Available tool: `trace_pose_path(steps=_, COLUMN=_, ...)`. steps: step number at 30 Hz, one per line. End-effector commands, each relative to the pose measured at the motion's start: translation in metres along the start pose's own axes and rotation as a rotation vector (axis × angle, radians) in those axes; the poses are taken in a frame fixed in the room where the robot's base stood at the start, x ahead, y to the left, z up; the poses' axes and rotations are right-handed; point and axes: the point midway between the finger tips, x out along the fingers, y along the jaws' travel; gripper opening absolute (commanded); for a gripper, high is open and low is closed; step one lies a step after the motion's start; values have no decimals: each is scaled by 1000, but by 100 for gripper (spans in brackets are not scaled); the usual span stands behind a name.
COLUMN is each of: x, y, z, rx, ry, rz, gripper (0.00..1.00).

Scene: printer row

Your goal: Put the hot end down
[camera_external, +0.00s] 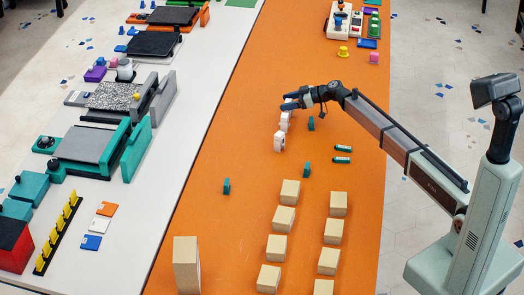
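My gripper (289,102) is over the orange table top (235,130), at the far end of a short row of white pieces (279,142). Its two dark fingers point left. A bit of white shows at the fingers; I cannot tell whether it is held or stands behind them. The fingers look slightly apart, but at this size I cannot tell whether they grip something. I cannot pick out the hot end for certain; it may be hidden at the fingers or too small to make out.
Several tan blocks (284,218) stand in the near part of the orange top. Small teal pieces (311,124) stand near the white row. Printers (92,145) line the white table at left. The orange strip left of my gripper is clear.

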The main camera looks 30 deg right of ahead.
Motion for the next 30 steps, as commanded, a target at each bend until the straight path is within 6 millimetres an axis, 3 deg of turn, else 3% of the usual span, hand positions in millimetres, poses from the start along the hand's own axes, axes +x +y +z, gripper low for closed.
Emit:
trace_pose_path(steps=11, x=-6, y=0, z=-2, rx=1, ry=0, rz=1, gripper=68)
trace_pose_path(steps=30, x=-108, y=0, z=-2, rx=0, ry=0, rz=0, gripper=68)
